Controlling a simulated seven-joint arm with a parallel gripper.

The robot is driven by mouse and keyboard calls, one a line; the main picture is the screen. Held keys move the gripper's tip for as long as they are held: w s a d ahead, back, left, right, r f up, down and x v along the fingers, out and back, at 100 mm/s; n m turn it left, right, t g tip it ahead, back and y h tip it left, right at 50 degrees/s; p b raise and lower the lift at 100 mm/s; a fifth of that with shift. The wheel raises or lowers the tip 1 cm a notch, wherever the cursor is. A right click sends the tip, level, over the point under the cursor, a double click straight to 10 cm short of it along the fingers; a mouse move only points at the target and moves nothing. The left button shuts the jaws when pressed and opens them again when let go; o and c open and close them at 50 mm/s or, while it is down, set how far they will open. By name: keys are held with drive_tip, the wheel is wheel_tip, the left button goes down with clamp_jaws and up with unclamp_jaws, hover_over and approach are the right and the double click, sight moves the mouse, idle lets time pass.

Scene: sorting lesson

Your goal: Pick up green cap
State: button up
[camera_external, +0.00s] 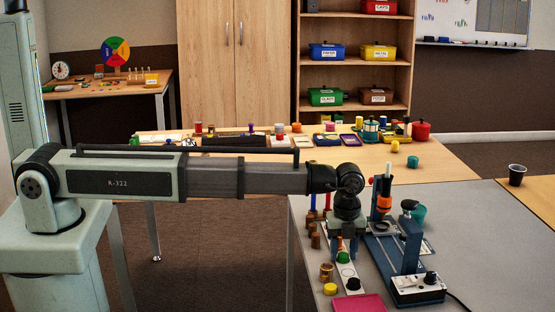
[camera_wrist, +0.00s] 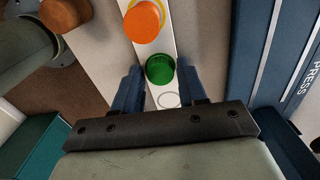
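The green cap (camera_wrist: 160,69) sits on a narrow white strip (camera_wrist: 152,45) in the wrist view. It also shows just below my gripper in the outside view (camera_external: 343,257). My gripper (camera_wrist: 160,78) is open, with one blue finger on each side of the green cap. Small gaps seem to show between the cap and both fingers. The exact height of the fingertips over the strip is hard to tell. An orange cap (camera_wrist: 144,22) lies on the same strip, further up in the wrist view. An empty ring mark (camera_wrist: 168,100) lies below the green cap.
A blue press fixture (camera_external: 412,245) stands right of my gripper, with a control box (camera_external: 418,288) in front. A yellow cap (camera_external: 330,289), a black cap (camera_external: 353,284) and a pink pad (camera_external: 358,303) lie nearby. The grey table (camera_external: 475,225) is mostly clear at right.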

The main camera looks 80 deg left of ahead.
clamp_jaws()
drive_tip(key=shift+r, duration=0.1)
idle(0.3)
